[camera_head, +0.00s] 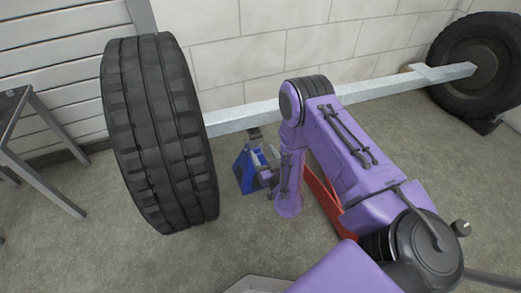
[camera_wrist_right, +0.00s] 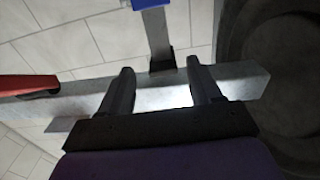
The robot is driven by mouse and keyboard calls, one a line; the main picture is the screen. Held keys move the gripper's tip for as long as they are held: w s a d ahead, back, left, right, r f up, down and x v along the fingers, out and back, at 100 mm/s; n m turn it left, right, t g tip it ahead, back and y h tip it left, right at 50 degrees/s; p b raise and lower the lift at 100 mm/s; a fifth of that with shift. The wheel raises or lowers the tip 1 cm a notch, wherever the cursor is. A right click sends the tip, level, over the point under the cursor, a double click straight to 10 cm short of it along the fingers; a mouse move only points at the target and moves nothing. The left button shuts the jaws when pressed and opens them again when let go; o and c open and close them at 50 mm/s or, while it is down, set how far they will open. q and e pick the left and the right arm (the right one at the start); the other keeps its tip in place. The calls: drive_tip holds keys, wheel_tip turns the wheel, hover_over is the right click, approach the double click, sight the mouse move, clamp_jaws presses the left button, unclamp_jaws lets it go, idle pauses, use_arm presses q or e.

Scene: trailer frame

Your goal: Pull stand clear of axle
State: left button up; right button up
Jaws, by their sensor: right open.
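The blue stand (camera_head: 245,172) is on the floor under the grey axle beam (camera_head: 240,119), close to the left wheel (camera_head: 158,135). In the right wrist view, the stand's grey post (camera_wrist_right: 156,32) ends in a black top against the axle (camera_wrist_right: 160,92). My right gripper (camera_head: 266,178) is low beside the stand, partly hidden by my purple arm. Its fingers (camera_wrist_right: 160,70) are open, with the post's black top appearing between the fingertips. I cannot tell whether they touch it. My left gripper is out of view.
A red object (camera_head: 325,195) lies on the floor beneath my right arm and also shows in the wrist view (camera_wrist_right: 28,85). Another wheel (camera_head: 480,65) is at the far right. A dark-topped table (camera_head: 12,105) is at left. The floor in front is mostly clear.

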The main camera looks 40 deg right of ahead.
sight(253, 134)
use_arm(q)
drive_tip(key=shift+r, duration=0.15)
use_arm(e)
drive_tip(key=shift+r, duration=0.2)
drive_tip(key=b+x, duration=0.4)
drive_tip(key=x, duration=0.5)
drive_tip(key=shift+w+f, duration=0.2)
drive_tip(key=shift+w, duration=0.15)
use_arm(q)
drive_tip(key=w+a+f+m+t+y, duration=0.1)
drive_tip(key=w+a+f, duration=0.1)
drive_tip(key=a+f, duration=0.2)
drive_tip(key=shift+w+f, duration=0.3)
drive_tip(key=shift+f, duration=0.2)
use_arm(e)
drive_tip(key=shift+w+d+r, duration=0.15)
drive_tip(key=shift+w, duration=0.25)
drive_tip(key=shift+c, duration=0.3)
clamp_jaws()
